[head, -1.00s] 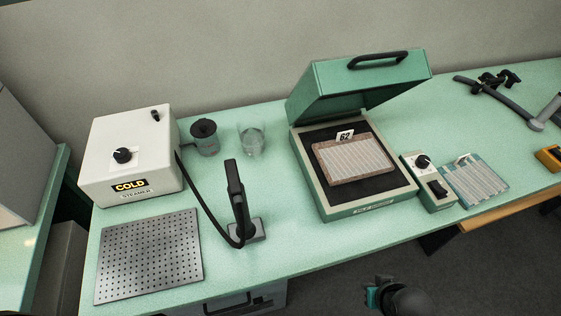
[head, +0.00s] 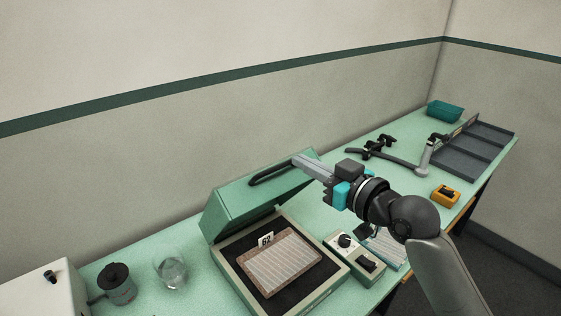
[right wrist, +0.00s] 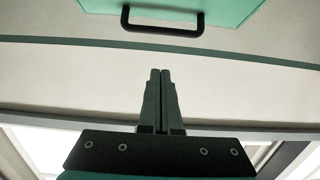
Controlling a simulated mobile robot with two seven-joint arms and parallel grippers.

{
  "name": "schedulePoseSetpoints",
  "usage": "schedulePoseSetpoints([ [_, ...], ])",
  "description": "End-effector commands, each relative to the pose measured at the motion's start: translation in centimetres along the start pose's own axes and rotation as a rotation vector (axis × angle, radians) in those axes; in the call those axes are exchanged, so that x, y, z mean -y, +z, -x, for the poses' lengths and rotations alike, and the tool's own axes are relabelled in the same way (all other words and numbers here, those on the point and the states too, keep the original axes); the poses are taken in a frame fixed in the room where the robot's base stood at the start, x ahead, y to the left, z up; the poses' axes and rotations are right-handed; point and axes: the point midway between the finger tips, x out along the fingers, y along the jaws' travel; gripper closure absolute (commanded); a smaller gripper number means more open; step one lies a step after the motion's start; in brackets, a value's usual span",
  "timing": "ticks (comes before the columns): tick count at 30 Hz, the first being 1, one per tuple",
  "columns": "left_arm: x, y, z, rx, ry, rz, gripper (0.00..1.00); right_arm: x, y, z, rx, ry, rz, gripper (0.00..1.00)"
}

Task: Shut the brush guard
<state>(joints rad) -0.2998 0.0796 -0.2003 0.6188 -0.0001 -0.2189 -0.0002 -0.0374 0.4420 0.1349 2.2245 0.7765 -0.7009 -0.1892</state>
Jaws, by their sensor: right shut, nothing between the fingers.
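The brush guard looks to be the green hinged lid (head: 245,205) of the box-shaped machine, standing raised and tilted open. Its black bar handle (head: 268,175) is on the lid's top. Under it, a pale ribbed pad (head: 278,265) with a "62" tag lies on the dark bed of the machine's base (head: 237,282). My right gripper (head: 297,161) is shut and empty, its fingertips by the handle's right end in the head view. In the right wrist view, the handle (right wrist: 163,33) is ahead of the closed fingertips (right wrist: 160,72), with a visible gap. My left gripper is out of view.
A control box (head: 343,242) with a knob stands right of the machine. A glass (head: 171,268) and a dark-lidded jar (head: 117,285) stand to its left.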

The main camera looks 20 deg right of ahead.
Motion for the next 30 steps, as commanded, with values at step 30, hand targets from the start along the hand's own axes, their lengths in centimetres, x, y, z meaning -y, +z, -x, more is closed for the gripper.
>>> schedulePoseSetpoints([
  [30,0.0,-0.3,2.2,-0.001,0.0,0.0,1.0,-0.1,2.3,-8.0,-0.004,0.001,-0.001,1.0],
])
